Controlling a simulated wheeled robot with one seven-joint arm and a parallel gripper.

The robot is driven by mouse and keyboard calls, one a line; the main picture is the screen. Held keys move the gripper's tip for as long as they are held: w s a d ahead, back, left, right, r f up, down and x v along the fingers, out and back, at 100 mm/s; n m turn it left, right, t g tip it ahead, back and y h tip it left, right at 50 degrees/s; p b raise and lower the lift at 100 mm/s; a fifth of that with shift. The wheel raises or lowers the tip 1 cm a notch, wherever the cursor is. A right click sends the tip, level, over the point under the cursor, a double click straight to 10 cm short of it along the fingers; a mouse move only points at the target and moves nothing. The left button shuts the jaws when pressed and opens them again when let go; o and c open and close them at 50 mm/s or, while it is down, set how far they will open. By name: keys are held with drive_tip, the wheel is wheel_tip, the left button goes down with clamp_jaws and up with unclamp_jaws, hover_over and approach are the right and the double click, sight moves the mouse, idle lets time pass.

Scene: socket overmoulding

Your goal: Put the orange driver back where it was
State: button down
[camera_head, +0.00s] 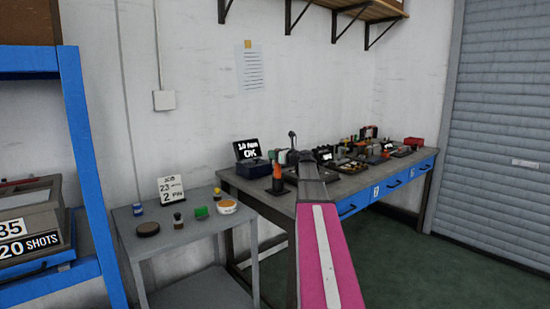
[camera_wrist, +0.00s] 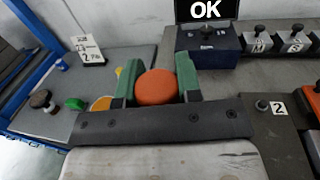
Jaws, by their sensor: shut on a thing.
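My gripper (camera_wrist: 157,70) has two green fingers shut on the orange driver (camera_wrist: 157,88), whose rounded orange end shows between them in the wrist view. In the head view my gripper (camera_head: 289,157) is at the near left part of the long workbench. The orange driver (camera_head: 277,172) shows there as a small upright orange shape with a dark part below it. I cannot tell whether its lower end touches the bench or a holder. The wrist view hides its lower part behind the gripper.
A dark blue box with an OK screen (camera_wrist: 208,40) stands just beyond my gripper. A grey side table (camera_head: 160,255) at left holds a job sign (camera_head: 171,190), small pots and an orange-and-white bowl (camera_head: 227,207). Several fixtures and tools crowd the bench to the right.

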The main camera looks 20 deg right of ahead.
drive_tip(key=shift+f, duration=0.55)
drive_tip(key=c, duration=0.8)
unclamp_jaws()
drive_tip(key=shift+f, duration=0.1)
drive_tip(key=v, duration=1.2)
